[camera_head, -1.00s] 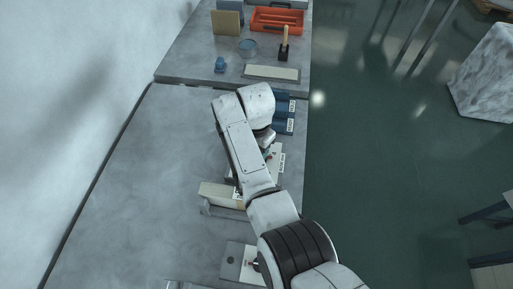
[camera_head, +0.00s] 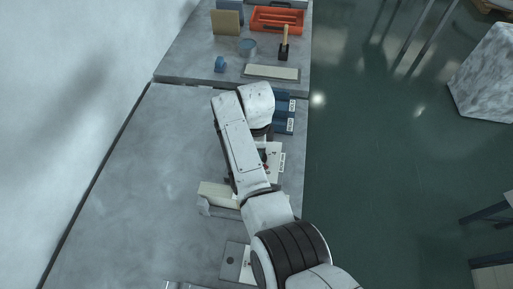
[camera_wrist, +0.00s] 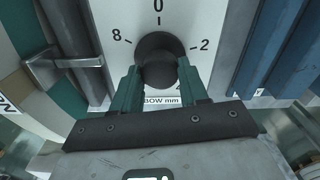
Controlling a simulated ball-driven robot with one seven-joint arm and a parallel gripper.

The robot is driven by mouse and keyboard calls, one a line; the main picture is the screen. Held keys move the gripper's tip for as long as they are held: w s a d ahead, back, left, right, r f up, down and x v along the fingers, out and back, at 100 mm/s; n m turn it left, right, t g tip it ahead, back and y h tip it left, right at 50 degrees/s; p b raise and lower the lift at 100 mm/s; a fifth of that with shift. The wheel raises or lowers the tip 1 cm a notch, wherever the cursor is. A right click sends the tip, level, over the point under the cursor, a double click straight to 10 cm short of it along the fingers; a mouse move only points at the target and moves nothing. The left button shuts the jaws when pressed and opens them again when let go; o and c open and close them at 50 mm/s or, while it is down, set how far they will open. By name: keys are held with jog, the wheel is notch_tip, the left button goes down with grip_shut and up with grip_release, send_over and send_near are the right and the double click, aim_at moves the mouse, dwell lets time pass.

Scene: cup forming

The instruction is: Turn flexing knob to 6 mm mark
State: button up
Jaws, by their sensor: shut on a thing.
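A round black knob (camera_wrist: 160,58) sits on a white dial plate (camera_wrist: 113,17) in the wrist view. The marks 8, 0 and 2 show around it, and part of a 4 shows at lower right. The lower-left part of the dial, where a 6 would sit, is hidden by a finger. The plate's lower lettering reads "BOW mm", partly covered. My gripper (camera_wrist: 157,78) has its green fingers on both sides of the knob, shut on it. I cannot make out a pointer on the knob. In the head view my arm hides the gripper and knob; part of the pale panel (camera_head: 274,162) shows.
Blue blocks (camera_wrist: 300,60) stand right of the plate, and a metal bracket (camera_wrist: 65,63) juts out at left. In the head view, a beige block (camera_head: 217,193) lies left of my arm. The worktop (camera_head: 130,170) further left is clear. An orange tray (camera_head: 277,19) stands far back.

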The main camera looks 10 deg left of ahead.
jog(key=shift+m, duration=0.7)
jog(key=shift+r, duration=0.1)
jog(key=o, duration=1.1)
jog(key=shift+c, duration=0.2)
notch_tip(320, 180, up, 11)
jog(key=b, duration=0.1)
jog(key=shift+f, duration=0.2)
